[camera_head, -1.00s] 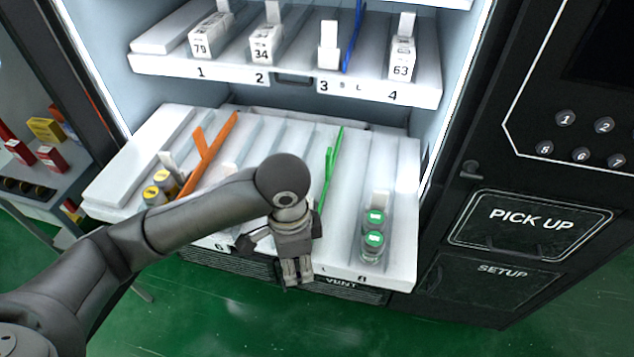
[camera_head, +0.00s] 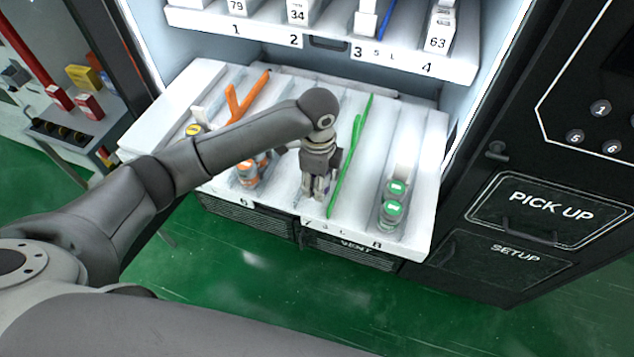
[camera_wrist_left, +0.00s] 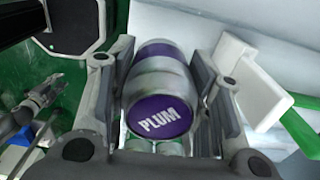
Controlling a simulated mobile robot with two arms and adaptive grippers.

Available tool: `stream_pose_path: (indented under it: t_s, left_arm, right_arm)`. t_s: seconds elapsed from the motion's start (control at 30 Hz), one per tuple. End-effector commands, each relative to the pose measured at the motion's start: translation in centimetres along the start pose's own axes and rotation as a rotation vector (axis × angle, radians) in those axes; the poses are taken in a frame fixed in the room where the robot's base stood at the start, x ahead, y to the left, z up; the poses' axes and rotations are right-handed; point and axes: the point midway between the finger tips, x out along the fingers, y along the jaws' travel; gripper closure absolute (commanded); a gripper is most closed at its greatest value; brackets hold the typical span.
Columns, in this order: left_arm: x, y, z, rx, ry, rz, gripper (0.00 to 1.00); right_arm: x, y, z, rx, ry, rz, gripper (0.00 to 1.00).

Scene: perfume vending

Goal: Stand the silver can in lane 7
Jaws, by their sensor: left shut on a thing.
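The silver can (camera_wrist_left: 160,80) has a purple lid marked PLUM and sits between the fingers of my left gripper in the left wrist view. In the head view my left gripper (camera_head: 316,192) is shut on it and points down over the front of lane 7 (camera_head: 310,222). The can is mostly hidden there by the fingers. I cannot tell whether its base touches the lane floor. In the left wrist view a white pusher (camera_wrist_left: 250,90) stands to the right of the can. A grey jointed part (camera_wrist_left: 40,95) at the left may be my right gripper.
A green divider (camera_head: 350,155) stands just right of my left gripper. Orange-lidded cans (camera_head: 248,172) stand in lane 6, left of the gripper. An upper shelf (camera_head: 330,42) lies behind.

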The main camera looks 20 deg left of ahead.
Motion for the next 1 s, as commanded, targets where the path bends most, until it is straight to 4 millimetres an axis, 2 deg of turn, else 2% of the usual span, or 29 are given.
stream_pose_path:
  t_s: [0.27,0.5,0.87,0.9,1.0]
  left_arm:
    - [1.9,-1.3,0.8,-0.002,-0.001,0.002,0.82]
    - [4.8,-1.3,0.8,0.0,0.0,0.001,0.82]
    - [5.2,-1.3,0.8,0.0,0.0,0.0,0.82]
    - [5.3,-1.3,0.8,0.0,0.0,0.0,0.53]
    - [5.3,-1.3,0.8,0.0,-0.001,0.0,0.4]
  right_arm:
    - [-0.4,-0.1,0.1,-0.001,-0.004,-0.002,0.68]
    - [-0.9,0.2,0.4,-0.003,-0.008,0.002,0.68]
    - [-0.8,0.5,0.5,-0.004,-0.009,0.006,0.68]
    - [-0.8,0.5,0.5,-0.004,-0.009,0.006,0.68]
    - [-0.8,0.5,0.5,-0.004,-0.009,0.006,0.68]
